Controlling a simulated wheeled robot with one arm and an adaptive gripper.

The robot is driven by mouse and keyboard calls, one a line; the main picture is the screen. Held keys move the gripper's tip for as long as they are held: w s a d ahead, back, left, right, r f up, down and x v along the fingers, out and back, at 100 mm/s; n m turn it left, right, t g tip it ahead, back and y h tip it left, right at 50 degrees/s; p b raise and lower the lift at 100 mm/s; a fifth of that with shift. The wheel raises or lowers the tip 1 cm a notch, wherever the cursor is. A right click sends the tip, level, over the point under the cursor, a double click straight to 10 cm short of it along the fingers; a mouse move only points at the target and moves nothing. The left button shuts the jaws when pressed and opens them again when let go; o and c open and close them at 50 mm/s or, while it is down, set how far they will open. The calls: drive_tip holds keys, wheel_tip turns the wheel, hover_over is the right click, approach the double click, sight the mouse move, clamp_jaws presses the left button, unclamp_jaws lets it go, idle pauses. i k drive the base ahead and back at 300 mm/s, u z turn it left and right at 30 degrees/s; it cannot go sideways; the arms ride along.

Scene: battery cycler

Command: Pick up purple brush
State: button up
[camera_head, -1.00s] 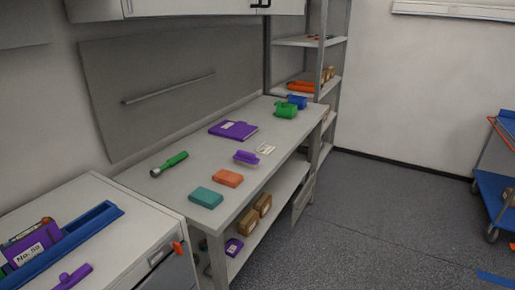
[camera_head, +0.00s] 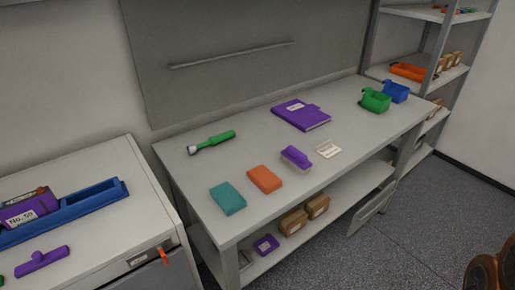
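A purple brush (camera_head: 297,157) with pale bristles underneath lies on the grey workbench (camera_head: 340,192), near its front edge. It is between an orange block and a small white card. A second purple item (camera_head: 42,258), shaped like a bar with a knob on top, lies on the white cabinet at the lower left. My gripper is not in view.

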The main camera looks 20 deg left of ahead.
sight(296, 159)
drive_tip(key=u, duration=1.1)
drive_tip(key=i, duration=0.9)
drive_tip(key=u, duration=0.95)
